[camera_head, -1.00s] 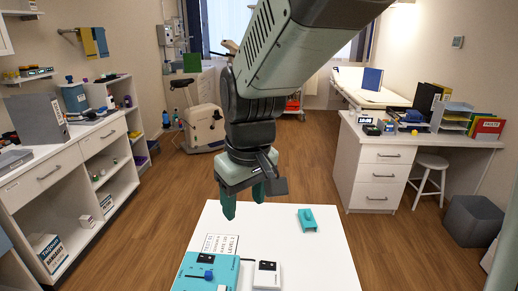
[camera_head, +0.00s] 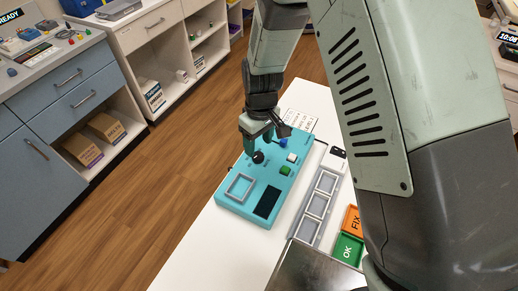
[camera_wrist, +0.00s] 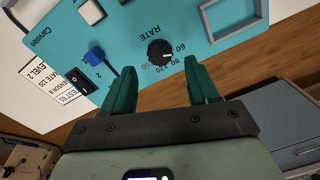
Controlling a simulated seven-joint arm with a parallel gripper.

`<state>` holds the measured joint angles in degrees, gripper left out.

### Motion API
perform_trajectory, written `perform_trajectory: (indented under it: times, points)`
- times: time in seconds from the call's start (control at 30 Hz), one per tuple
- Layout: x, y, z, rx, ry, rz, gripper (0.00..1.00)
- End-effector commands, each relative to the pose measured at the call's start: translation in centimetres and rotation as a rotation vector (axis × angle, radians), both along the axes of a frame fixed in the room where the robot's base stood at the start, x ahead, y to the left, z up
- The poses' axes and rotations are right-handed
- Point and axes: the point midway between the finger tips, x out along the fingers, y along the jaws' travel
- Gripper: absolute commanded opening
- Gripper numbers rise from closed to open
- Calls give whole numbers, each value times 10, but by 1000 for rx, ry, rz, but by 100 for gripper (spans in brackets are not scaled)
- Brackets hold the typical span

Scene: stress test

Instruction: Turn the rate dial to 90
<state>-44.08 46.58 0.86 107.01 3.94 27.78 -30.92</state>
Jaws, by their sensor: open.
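The teal device (camera_head: 228,205) lies on the white table. I cannot clearly tell which number the dial's mark points to. The dial (camera_head: 258,157) also shows in the head view, just below my gripper (camera_head: 257,142). In the wrist view my gripper (camera_wrist: 158,72) is open, its two teal fingers apart, with the dial beyond the gap between the tips. No contact with the dial shows.
A blue slider knob (camera_wrist: 95,55), a black switch (camera_wrist: 80,82) and a white button (camera_wrist: 91,12) sit near the dial. A grey square frame (camera_head: 240,187) and dark panel (camera_head: 267,202) are on the device. A grey three-slot tray (camera_head: 318,205) and green OK tray (camera_head: 347,250) stand right.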

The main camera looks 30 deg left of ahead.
Motion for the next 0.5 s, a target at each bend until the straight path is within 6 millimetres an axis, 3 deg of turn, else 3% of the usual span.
perform_trajectory:
  times: [0.2,0.5]
  points:
    - [-1,0,-34,-1,1,-2,59]
    - [-2,1,-46,1,-1,-2,59]
